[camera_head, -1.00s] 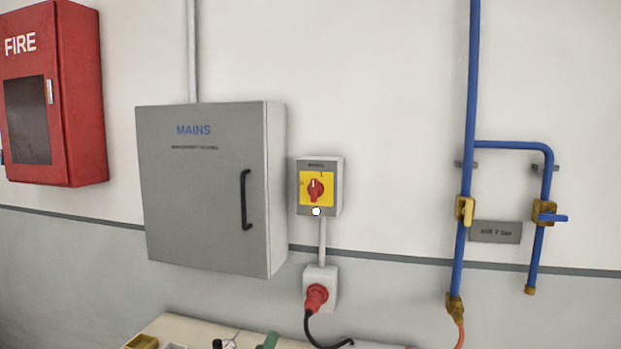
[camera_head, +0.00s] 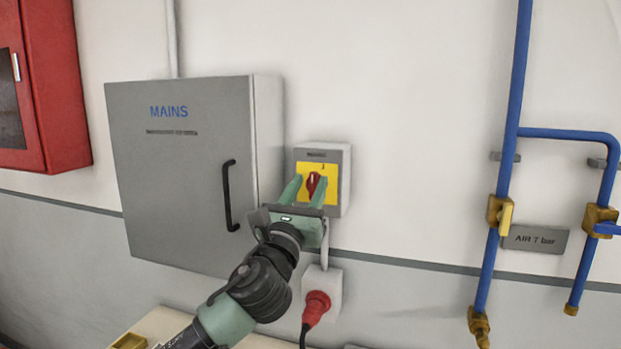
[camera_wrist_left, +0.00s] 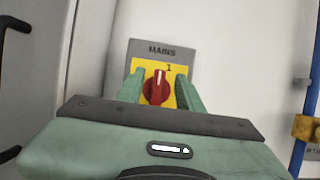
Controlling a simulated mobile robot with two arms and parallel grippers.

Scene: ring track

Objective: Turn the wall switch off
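The wall switch (camera_head: 333,161) is a grey box with a yellow plate and a red rotary knob (camera_head: 313,184), right of the MAINS cabinet. In the left wrist view the knob (camera_wrist_left: 157,88) has its pale pointer upright, toward the "1" mark. My left gripper (camera_head: 306,188) is in front of the switch with its green fingers open, one on each side of the knob. In the left wrist view the gripper (camera_wrist_left: 160,88) shows a gap between each finger and the knob. Whether the fingertips touch the plate I cannot tell. My right gripper is not in view.
The grey MAINS cabinet (camera_head: 185,190) stands out from the wall close left of the switch. A red plug (camera_head: 316,306) sits in a socket below. Blue air pipes (camera_head: 503,150) run at the right. A bench top (camera_head: 160,328) shows at the bottom. The wall between switch and pipes is clear.

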